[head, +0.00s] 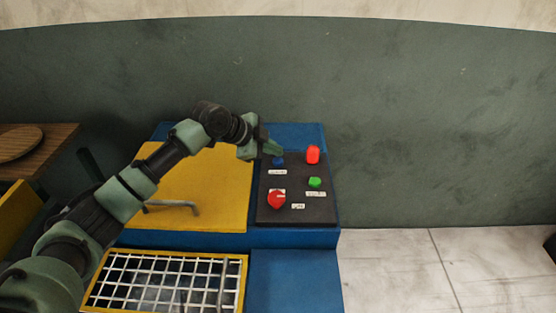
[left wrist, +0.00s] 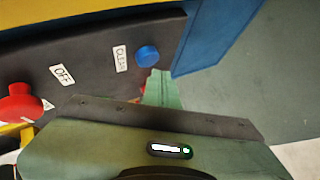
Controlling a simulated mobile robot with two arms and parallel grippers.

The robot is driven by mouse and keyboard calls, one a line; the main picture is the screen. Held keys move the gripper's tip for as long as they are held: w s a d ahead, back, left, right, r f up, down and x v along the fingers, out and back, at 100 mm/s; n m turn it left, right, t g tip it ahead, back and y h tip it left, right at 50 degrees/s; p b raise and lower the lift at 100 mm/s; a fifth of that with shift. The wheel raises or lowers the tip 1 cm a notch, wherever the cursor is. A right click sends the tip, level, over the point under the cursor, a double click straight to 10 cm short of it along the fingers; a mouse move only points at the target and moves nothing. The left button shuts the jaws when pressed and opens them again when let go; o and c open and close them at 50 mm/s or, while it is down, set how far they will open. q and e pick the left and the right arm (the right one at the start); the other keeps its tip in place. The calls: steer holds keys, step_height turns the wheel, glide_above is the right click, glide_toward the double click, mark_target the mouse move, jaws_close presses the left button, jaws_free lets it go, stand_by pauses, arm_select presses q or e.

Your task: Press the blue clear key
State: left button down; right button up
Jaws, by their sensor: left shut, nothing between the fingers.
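The blue clear key (head: 279,161) is a small round button at the top left of the dark control panel (head: 299,212). In the left wrist view the blue clear key (left wrist: 147,55) stands beside a white label reading CLEAR. My left gripper (head: 274,149) is shut and empty, reaching over the panel from the left. Its green fingertips (left wrist: 161,78) show just below the key in the left wrist view. I cannot tell whether they touch it. My right gripper is in neither view.
A white grid (head: 160,283) is in front.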

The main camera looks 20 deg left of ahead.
mark_target(275, 161)
arm_select(q)
steer(key=shift+f, duration=0.15)
stand_by(0.5)
steer(key=shift+f, duration=0.3)
steer(key=shift+f, duration=0.55)
stand_by(0.8)
steer(key=shift+r+p, duration=0.7)
steer(key=shift+r, duration=0.3)
step_height(275, 161, up, 5)
steer(key=p, duration=0.4)
